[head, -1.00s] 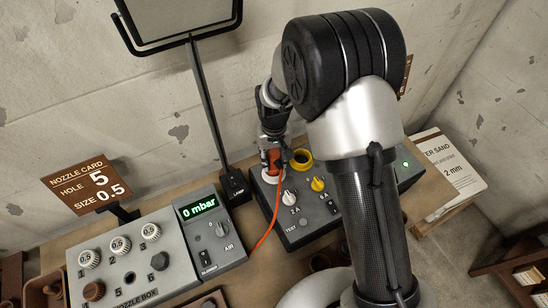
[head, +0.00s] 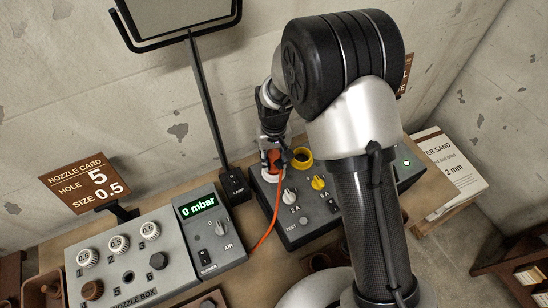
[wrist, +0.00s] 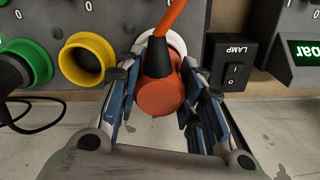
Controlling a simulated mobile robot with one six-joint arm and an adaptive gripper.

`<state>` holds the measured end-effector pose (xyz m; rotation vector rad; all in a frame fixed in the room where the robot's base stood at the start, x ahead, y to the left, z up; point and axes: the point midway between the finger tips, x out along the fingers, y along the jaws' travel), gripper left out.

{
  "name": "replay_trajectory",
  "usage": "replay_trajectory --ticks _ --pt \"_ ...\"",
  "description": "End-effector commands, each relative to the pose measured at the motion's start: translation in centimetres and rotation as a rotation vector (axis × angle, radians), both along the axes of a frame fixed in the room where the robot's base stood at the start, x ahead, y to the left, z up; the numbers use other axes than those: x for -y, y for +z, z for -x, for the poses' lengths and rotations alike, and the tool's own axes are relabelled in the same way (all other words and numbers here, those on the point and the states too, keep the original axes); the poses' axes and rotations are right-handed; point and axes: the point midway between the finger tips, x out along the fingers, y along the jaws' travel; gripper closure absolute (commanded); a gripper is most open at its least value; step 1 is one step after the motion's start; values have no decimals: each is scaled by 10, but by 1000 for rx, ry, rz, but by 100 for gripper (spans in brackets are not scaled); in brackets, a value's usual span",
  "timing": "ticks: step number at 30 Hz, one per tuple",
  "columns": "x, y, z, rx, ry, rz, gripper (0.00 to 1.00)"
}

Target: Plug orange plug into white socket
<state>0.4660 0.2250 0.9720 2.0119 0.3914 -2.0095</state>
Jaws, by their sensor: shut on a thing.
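The orange plug (wrist: 160,97), with an orange cable and black strain relief, is between the fingers of my gripper (wrist: 165,105), which is shut on it. In the head view the plug (head: 274,160) is partly hidden by my gripper (head: 275,155). The white socket (wrist: 172,42) shows as a pale ring right behind the plug in the wrist view. In the head view its white rim (head: 268,176) shows just under the plug. The plug is lined up at the socket's mouth; I cannot tell how deep it sits.
A yellow socket (wrist: 87,59) is beside the white one. The lamp switch box (wrist: 233,62) stands on the other side. The grey panel has a white knob (head: 289,196) and a yellow knob (head: 318,182).

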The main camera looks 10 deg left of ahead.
Motion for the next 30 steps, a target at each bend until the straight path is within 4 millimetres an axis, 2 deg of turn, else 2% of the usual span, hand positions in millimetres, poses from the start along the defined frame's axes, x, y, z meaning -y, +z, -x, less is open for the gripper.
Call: replay_trajectory --ticks 22,23,30 --pt "0 -10 1 -3 0 1 100" --pt "0 -10 1 -3 0 1 65" --pt "0 -9 1 -2 0 1 49"
